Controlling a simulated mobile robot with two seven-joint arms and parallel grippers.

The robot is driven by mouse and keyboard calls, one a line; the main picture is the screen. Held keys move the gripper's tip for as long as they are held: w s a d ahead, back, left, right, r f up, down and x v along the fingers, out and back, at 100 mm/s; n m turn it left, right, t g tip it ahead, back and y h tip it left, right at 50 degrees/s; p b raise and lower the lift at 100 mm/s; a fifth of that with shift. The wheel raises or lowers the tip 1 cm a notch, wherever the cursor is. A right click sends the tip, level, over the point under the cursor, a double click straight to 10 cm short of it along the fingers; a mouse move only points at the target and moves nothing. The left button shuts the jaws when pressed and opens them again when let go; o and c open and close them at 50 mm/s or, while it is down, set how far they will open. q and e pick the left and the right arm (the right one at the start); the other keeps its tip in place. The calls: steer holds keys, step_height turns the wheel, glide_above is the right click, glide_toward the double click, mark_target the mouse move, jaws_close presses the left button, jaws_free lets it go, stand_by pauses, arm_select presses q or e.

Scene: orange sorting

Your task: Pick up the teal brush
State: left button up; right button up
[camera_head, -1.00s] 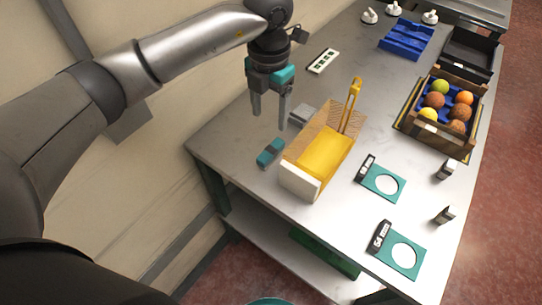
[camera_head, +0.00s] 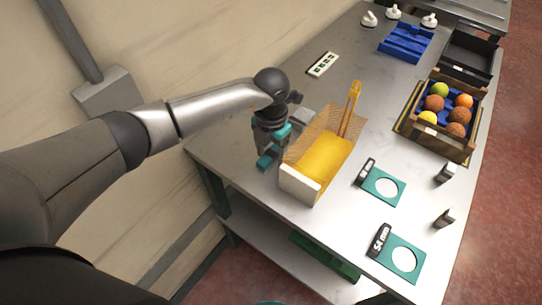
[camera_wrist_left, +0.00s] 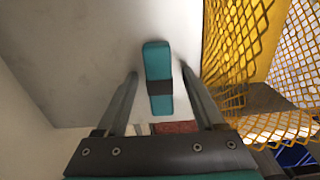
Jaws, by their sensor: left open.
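The teal brush (camera_wrist_left: 158,65) is a small teal block with a dark band around its middle. In the left wrist view it lies on the metal table between the two fingers of my open left gripper (camera_wrist_left: 158,82), with a visible gap on each side. In the head view the brush (camera_head: 267,160) is at the table's left edge, partly hidden by my left gripper (camera_head: 268,155), which is right over it. I cannot tell the exact height of the fingertips above the table. My right gripper is not in view.
A yellow mesh-sided box (camera_head: 322,155) with a white front stands close to the right of my left gripper. A crate of fruit (camera_head: 460,145), two teal ring plates (camera_head: 383,187) and a blue tray (camera_head: 406,40) are farther right. The table's left edge is close.

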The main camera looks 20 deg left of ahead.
arm_select(q)
steer(key=shift+f, duration=0.3)
jaws_close()
stand_by(0.4)
